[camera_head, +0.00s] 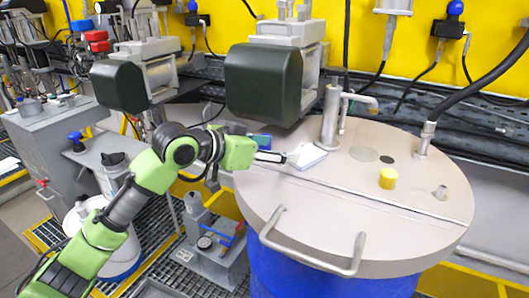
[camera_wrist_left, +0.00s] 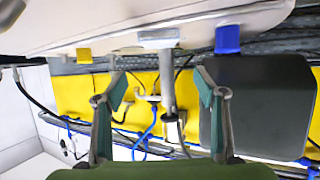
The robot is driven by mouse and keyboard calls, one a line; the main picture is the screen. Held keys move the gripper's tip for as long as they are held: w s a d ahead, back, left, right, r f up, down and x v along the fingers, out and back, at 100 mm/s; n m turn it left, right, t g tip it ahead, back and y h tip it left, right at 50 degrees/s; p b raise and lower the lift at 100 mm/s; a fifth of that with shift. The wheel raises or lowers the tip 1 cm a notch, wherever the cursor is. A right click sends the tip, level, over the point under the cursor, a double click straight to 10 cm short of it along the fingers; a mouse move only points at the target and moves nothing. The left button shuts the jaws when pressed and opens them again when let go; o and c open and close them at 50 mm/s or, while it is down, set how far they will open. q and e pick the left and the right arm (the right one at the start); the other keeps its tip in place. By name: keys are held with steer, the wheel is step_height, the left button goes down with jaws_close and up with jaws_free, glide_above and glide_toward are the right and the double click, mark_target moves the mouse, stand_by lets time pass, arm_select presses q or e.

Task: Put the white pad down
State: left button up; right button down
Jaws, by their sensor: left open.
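The white pad (camera_head: 308,157) lies on the round beige drum lid (camera_head: 340,215), near its back left edge. In the left wrist view, which is turned over, the pad (camera_wrist_left: 158,38) shows on the lid, between and beyond my fingertips. My left gripper (camera_head: 286,158) is at the lid's left side, right beside the pad. In the wrist view my left gripper (camera_wrist_left: 158,88) has its two fingers spread with nothing between them. Whether a fingertip touches the pad in the head view I cannot tell. My right gripper is not in view.
A metal pipe (camera_head: 331,115) rises behind the pad. A dark green motor housing (camera_head: 263,84) hangs above left. A handle (camera_head: 315,258) crosses the front. The lid's middle front is clear.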

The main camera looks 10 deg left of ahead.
arm_select(q)
steer(key=shift+v, duration=1.95)
stand_by(2.7)
